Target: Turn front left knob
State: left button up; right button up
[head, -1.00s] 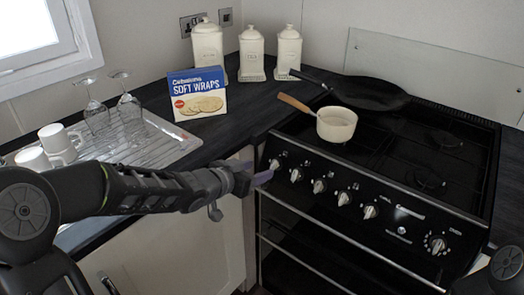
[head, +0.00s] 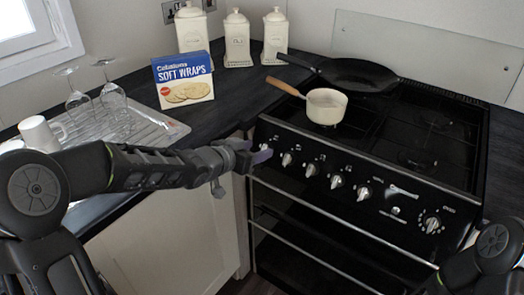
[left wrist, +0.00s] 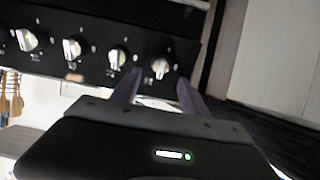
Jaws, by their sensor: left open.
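The black stove (head: 400,165) has a row of silver knobs on its front panel. The leftmost knob (head: 265,147) is partly hidden by my left gripper (head: 257,153), whose purple fingers are right at it in the head view. In the left wrist view the end knob (left wrist: 160,67) shows between and just beyond the two open fingertips (left wrist: 158,79). The fingers are apart and hold nothing; I cannot tell whether they touch the knob. My right gripper is out of view.
A cream saucepan (head: 326,106) and a black frying pan (head: 357,75) stand on the hob. A wraps box (head: 184,82), canisters (head: 237,40) and a drainer (head: 150,128) with glasses are on the counter. Oven handle rails (head: 310,232) run below the knobs.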

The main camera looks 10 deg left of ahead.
aim_at(263, 147)
pick_arm(q)
jog(key=shift+b+x, duration=0.3)
jog(key=shift+x, duration=1.45)
grip_shut()
